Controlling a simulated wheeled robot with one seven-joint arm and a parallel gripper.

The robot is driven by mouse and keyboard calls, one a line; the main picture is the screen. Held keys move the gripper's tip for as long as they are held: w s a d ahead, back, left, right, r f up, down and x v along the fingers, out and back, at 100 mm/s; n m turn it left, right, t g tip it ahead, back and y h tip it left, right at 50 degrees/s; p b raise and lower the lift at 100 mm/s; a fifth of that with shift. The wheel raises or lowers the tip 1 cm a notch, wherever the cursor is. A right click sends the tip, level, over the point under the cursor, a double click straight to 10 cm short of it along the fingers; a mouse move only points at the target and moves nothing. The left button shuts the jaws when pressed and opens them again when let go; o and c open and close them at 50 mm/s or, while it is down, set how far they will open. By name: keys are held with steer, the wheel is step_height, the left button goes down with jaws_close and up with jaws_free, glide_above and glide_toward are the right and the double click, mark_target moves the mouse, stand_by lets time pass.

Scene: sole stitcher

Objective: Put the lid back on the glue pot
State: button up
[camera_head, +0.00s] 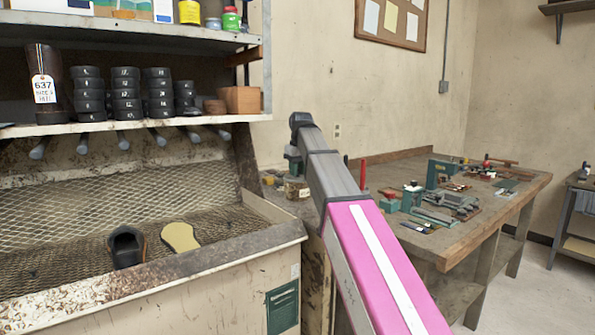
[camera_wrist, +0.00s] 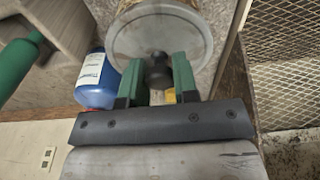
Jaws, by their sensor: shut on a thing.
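In the wrist view, my gripper (camera_wrist: 155,78) has its two green fingers on either side of a dark knob. The knob stands on a round grey lid (camera_wrist: 140,38), and my gripper is shut on it. Around and beyond the lid shows the brownish side of the glue pot (camera_wrist: 163,4). The lid lies over or very near the pot's mouth; I cannot tell whether it is seated. In the head view, my gripper (camera_head: 293,157) is at the bench's near left corner, partly hidden by my arm, above a small brownish pot (camera_head: 297,189).
A blue bottle (camera_wrist: 97,80) stands close left of the pot in the wrist view, with a green cylinder (camera_wrist: 18,62) farther left. Metal mesh (camera_wrist: 285,75) is at the right. In the head view, the workbench (camera_head: 455,238) holds several tools, and a shelf (camera_head: 190,122) stands left.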

stand_by(0.3)
steer(key=o, duration=1.5)
steer(key=shift+r, duration=0.1)
steer(key=shift+r, duration=3.4)
jaws_close()
steer(key=shift+f, duration=2.45)
